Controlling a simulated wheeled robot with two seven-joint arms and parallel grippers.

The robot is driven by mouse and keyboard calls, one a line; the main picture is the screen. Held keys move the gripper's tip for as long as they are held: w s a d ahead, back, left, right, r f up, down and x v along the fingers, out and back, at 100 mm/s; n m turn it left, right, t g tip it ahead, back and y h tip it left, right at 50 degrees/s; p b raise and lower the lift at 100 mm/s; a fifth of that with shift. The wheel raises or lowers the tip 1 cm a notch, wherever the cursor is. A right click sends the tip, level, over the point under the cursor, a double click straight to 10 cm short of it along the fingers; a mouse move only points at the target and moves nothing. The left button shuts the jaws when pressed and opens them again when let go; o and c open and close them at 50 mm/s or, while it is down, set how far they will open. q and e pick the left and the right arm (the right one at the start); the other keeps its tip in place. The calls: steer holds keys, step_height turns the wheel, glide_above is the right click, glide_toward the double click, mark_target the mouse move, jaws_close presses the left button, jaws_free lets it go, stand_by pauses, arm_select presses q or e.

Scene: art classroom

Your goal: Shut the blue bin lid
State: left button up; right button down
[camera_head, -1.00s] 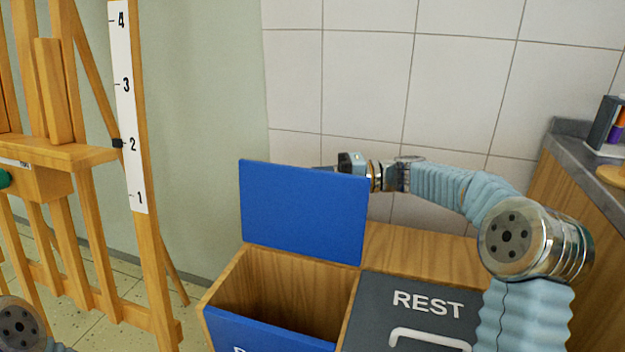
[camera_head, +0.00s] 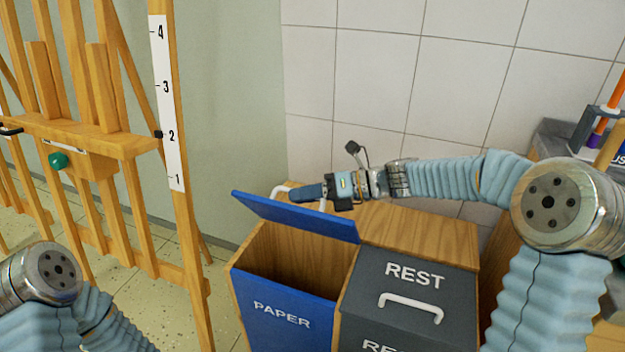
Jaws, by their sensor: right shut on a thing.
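The blue lid (camera_head: 293,216) of the paper bin is tilted partly open over the bin's opening, its left edge raised higher than its right. A white handle (camera_head: 280,189) shows at the lid's far side. My right gripper (camera_head: 308,192) is behind the lid's upper edge and shut on this handle; its fingers hide the middle of the handle. The blue bin front (camera_head: 283,308) reads PAPER, and its wooden inside still shows under the lid. My left arm is at the lower left, but its gripper is out of view.
The dark grey REST bin lid (camera_head: 405,270), with a white handle (camera_head: 410,305), is shut just to the right. A wooden easel (camera_head: 110,145) stands at the left. A tiled wall (camera_head: 375,70) is behind, and a counter (camera_head: 560,140) is at the right.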

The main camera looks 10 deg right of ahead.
steer(key=s+a+f+n+t+h+b, duration=0.1)
steer(key=s+a+f+n+b, duration=0.1)
steer(key=f+b, duration=0.4)
steer(key=s+a+f+n+t+h+b, duration=0.2)
steer(key=s+a+f+n+b, duration=0.1)
steer(key=b, duration=0.7)
steer(key=shift+s+a+f+n, duration=0.2)
steer(key=shift+s+f+n, duration=0.7)
steer(key=shift+s+f, duration=0.6)
steer(key=shift+s, duration=0.1)
steer(key=c, duration=1.2)
jaws_free()
steer(key=shift+o, duration=0.2)
steer(key=shift+r, duration=0.1)
